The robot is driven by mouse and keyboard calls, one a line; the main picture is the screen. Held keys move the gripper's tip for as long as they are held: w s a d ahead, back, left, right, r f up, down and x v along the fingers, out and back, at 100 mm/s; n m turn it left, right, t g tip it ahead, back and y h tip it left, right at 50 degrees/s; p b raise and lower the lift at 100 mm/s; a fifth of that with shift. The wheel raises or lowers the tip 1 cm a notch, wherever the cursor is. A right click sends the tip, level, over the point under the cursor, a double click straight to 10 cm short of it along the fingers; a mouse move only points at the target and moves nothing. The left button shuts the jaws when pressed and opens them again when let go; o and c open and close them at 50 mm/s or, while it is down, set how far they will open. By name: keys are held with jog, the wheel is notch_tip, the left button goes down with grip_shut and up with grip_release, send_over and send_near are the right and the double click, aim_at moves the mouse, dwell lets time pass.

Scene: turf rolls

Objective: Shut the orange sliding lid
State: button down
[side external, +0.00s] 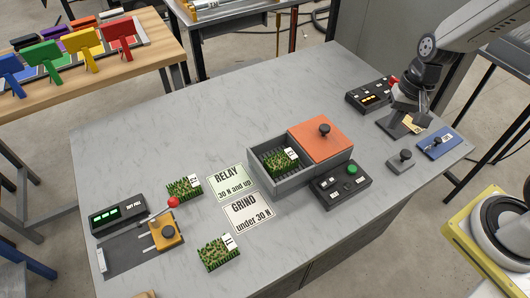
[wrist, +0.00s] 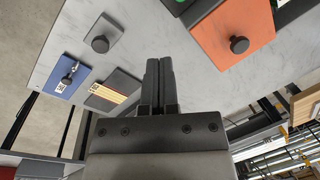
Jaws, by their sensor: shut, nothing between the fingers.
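The orange sliding lid (side external: 320,139) with a dark round knob (side external: 324,129) covers the right part of a grey box (side external: 283,186). The left part of the box is open, and a turf roll (side external: 279,161) with a white tag lies in it. In the wrist view the lid (wrist: 232,36) and its knob (wrist: 239,45) are at the upper right. My gripper (side external: 402,118) is at the right end of the table, to the right of the box and apart from the lid. In the wrist view my gripper (wrist: 159,62) has its fingers together and empty.
A button box (side external: 341,187) with a green button stands against the front of the grey box. A dark panel (side external: 370,95), a grey plate with a knob (side external: 401,160) and a blue plate (side external: 438,143) are near my gripper. Turf rolls (side external: 185,188), (side external: 218,254) and a red-tipped lever (side external: 172,202) are farther left.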

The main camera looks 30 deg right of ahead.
jog(key=w+d+m+t+y, duration=0.1)
jog(key=w+d+m+y, duration=0.5)
jog(key=m, duration=0.8)
jog(key=shift+w+f+t+y, duration=0.3)
jog(key=shift+w+t+y, duration=0.1)
jog(key=shift+w, duration=0.6)
send_near(337, 132)
jog(key=x, duration=0.4)
jog(key=shift+f, duration=0.2)
jog(key=a, duration=0.2)
jog(key=shift+w+a, duration=0.3)
jog(key=shift+a, duration=0.1)
jog(key=shift+w+a, duration=0.2)
jog(key=shift+a, duration=0.4)
